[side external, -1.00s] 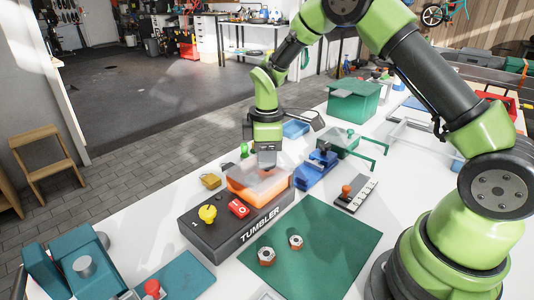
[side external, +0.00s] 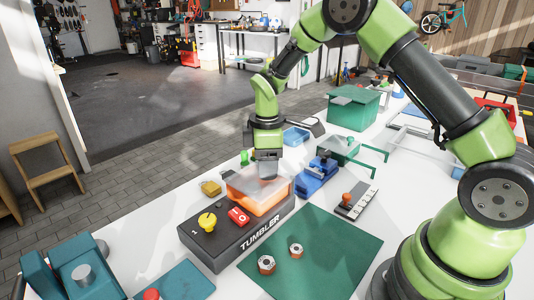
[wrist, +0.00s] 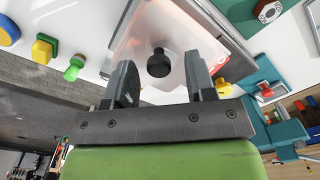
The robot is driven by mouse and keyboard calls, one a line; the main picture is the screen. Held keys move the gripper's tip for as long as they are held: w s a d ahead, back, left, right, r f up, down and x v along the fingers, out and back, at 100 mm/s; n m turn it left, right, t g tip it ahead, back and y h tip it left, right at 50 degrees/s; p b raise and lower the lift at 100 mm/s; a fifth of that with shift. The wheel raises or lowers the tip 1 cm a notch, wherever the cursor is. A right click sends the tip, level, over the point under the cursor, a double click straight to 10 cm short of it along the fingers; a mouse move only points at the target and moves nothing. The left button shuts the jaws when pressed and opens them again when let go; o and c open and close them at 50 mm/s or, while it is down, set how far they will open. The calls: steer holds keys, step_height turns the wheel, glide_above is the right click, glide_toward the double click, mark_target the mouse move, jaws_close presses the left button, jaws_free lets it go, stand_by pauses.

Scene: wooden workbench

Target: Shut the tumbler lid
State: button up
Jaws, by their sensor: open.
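The tumbler (side external: 215,248) is a dark box with its name on the front and an orange tub (side external: 262,202) on top. A translucent lid (side external: 243,181) lies over the tub and looks nearly level; I cannot tell if it is fully seated. In the wrist view, the lid (wrist: 135,48) carries a round black knob (wrist: 158,63). My gripper (side external: 266,172) is above the lid. In the wrist view, its open fingers (wrist: 159,74) stand on either side of the knob, with gaps visible.
On the tumbler are a yellow knob (side external: 207,222) and a red switch (side external: 238,216). A green mat (side external: 325,240) with two hex nuts lies in front.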

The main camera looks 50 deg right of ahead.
step_height(320, 180, up, 9)
steer(key=shift+f, duration=0.15)
steer(key=shift+r, duration=0.5)
steer(key=s+a+r+m+t, duration=0.3)
steer(key=s+r+m, duration=0.3)
steer(key=s+r, duration=0.3)
steer(key=s+a+r+m+t+y, duration=0.1)
steer(key=s+a+m+t+y, duration=0.1)
steer(key=s+m+t, duration=0.2)
steer(key=s+m, duration=0.3)
steer(key=s, duration=0.5)
steer(key=shift+s+a+r, duration=0.15)
steer(key=shift+s, duration=0.15)
